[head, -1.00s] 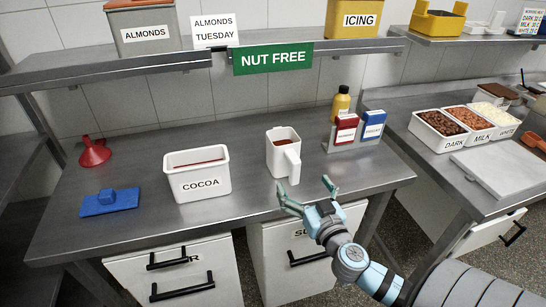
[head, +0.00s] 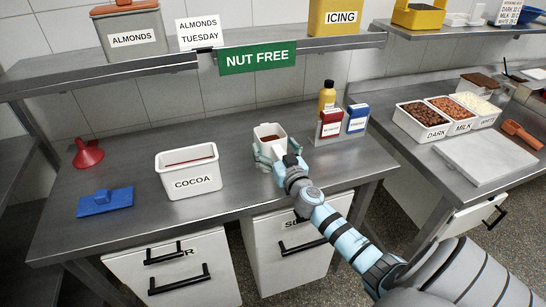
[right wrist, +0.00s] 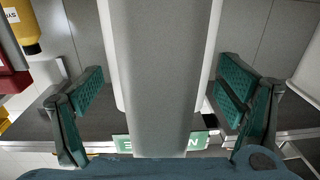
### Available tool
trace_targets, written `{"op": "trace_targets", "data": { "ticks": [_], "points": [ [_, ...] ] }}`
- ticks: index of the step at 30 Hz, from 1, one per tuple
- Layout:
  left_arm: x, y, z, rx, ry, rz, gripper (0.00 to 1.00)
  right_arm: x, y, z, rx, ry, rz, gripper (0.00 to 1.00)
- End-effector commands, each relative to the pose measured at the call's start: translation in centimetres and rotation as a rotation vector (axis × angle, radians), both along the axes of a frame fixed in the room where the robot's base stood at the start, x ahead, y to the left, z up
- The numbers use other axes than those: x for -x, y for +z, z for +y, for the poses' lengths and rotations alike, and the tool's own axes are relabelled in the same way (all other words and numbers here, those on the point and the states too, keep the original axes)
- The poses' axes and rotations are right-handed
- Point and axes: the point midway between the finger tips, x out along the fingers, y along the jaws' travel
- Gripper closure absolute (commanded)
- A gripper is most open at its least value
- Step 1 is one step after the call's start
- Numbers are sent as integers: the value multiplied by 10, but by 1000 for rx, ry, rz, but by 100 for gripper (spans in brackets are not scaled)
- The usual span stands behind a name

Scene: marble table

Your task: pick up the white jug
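The white jug (head: 268,131) stands upright on the steel table in the head view, with brown contents showing inside. Its handle side faces my right gripper (head: 277,156), which partly hides it. In the right wrist view the pale handle (right wrist: 160,70) runs down the middle, in front of the jug body. The green-padded fingers of my right gripper (right wrist: 160,92) are spread on either side of the handle, with a visible gap on each side. My left gripper is in neither view.
A white COCOA bin (head: 190,183) stands left of the jug. Red and blue boxes (head: 331,122) and a yellow bottle (head: 327,96) stand close to its right. A shelf with a NUT FREE sign (head: 257,57) hangs above. A blue scraper (head: 105,202) and red funnel (head: 87,153) lie farther left.

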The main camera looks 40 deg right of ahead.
Motion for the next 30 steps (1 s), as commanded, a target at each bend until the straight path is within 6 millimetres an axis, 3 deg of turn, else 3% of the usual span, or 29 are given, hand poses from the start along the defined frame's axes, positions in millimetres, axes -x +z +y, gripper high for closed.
{"op": "trace_targets", "data": {
  "ticks": [2,13,23,26,30],
  "points": [
    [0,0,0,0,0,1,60,0,0,0,0,0,0,31],
    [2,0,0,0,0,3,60,1,0,-1,1,-1,0,91],
    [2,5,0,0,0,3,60,1,7,0,2,-1,-2,91],
    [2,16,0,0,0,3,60,0,22,0,1,0,-2,91],
    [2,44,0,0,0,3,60,0,62,0,1,1,-4,91]
  ]
}}
